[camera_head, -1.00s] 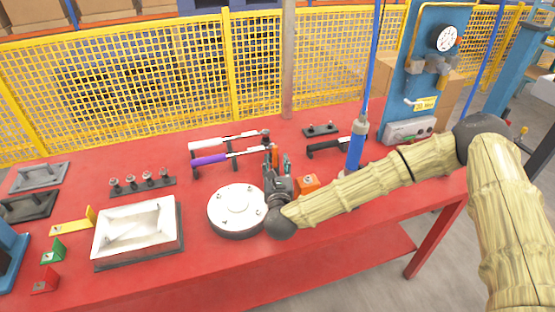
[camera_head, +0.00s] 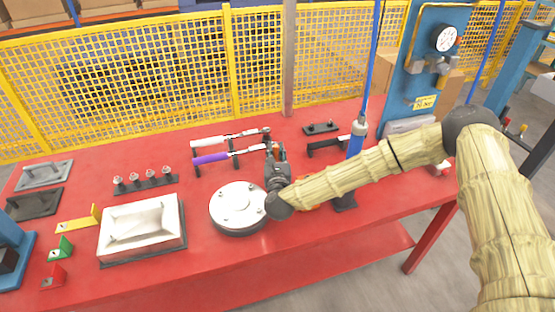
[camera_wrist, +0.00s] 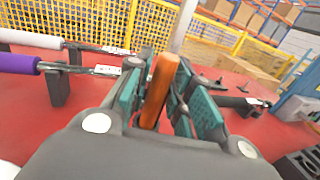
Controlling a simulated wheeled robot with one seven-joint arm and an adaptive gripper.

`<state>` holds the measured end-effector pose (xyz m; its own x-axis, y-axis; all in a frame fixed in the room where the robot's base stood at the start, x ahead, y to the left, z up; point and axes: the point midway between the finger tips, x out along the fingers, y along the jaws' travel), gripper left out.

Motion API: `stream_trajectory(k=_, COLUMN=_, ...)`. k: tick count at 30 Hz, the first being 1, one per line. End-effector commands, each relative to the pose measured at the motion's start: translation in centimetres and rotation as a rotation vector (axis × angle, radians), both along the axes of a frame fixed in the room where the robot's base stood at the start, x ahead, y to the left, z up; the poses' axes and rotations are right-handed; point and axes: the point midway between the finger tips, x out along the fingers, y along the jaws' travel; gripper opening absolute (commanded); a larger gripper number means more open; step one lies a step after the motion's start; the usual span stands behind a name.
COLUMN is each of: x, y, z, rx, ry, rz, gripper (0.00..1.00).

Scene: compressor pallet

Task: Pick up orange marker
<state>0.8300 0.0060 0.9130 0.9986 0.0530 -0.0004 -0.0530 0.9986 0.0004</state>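The orange marker (camera_wrist: 158,92) stands upright, tilted slightly, between the fingers of my gripper in the wrist view. My gripper (camera_wrist: 160,105) has its teal-padded fingers close in on both sides of the marker and looks shut on it. The marker's lower end is hidden by the gripper body. In the head view my gripper (camera_head: 276,152) is just right of the white round disc, and only a small bit of orange shows at its fingers.
A white round flange (camera_head: 238,204) sits just left of my gripper. Torque wrenches with white and purple handles (camera_head: 210,158) lie on racks behind. An orange block, partly hidden by my arm, and a blue hanging tool (camera_head: 356,140) are to the right. The red table's front (camera_head: 215,265) is clear.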

Motion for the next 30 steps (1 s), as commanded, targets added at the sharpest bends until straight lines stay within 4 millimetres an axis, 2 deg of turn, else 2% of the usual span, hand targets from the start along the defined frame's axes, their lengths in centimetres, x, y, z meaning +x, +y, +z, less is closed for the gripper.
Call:
stream_trajectory(k=1, x=0.0, y=0.0, z=0.0, rx=0.0, ry=0.0, rz=0.0, gripper=0.07)
stream_trajectory(k=2, x=0.0, y=0.0, z=0.0, rx=0.0, ry=0.0, rz=0.0, gripper=0.01)
stream_trajectory(k=3, x=0.0, y=0.0, z=0.0, rx=0.0, ry=0.0, rz=0.0, gripper=0.0)
stream_trajectory(k=15, x=0.0, y=0.0, z=0.6, rx=0.001, ry=-0.001, rz=0.0, gripper=0.0)
stream_trajectory(k=20, x=0.0, y=-0.1, z=2.8, rx=0.002, ry=-0.003, rz=-0.001, gripper=0.0)
stream_trajectory(k=30, x=0.0, y=0.0, z=8.3, rx=0.001, ry=-0.002, rz=0.0, gripper=0.0)
